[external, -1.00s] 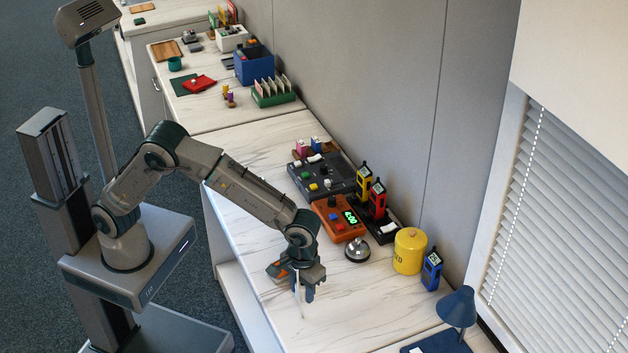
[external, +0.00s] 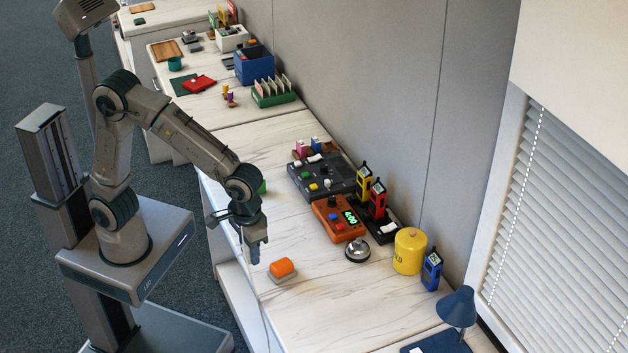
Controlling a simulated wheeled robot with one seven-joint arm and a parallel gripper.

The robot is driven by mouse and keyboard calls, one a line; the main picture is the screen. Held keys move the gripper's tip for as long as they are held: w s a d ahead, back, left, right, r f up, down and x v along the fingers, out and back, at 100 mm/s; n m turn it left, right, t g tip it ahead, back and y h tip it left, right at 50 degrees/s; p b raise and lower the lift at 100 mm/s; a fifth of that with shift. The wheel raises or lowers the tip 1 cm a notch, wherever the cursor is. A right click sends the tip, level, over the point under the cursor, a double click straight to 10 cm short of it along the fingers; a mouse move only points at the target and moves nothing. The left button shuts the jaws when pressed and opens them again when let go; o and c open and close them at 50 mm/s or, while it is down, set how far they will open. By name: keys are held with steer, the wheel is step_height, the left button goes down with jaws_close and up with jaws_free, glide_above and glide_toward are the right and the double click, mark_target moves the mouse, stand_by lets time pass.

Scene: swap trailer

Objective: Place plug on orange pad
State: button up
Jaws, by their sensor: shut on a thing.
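My gripper (external: 254,256) points down above the near left edge of the white counter (external: 330,300). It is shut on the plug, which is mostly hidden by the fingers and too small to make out. A thin pale line, like a cord, runs down from near the fingertips past the counter's left edge. A rounded orange piece (external: 282,267) sits on a flat grey base on the counter, just right of and below my gripper, apart from it. I cannot tell for certain whether this is the orange pad.
An orange box with a green display (external: 340,219), a silver bell (external: 357,249), a yellow canister (external: 409,251) and a blue handheld device (external: 432,270) stand along the right side. A dark control panel (external: 321,176) is farther back. The counter's front is clear.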

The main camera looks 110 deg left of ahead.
steer(key=shift+s+a, duration=0.3)
steer(key=shift+s, duration=0.05)
glide_above(281, 264)
step_height(281, 264, down, 7)
steer(key=shift+r+p, duration=0.1)
steer(key=shift+p, duration=0.3)
steer(key=shift+f, duration=2.05)
steer(key=shift+f, duration=0.25)
steer(key=o, duration=1)
steer(key=shift+r, duration=0.1)
steer(key=shift+r, duration=0.15)
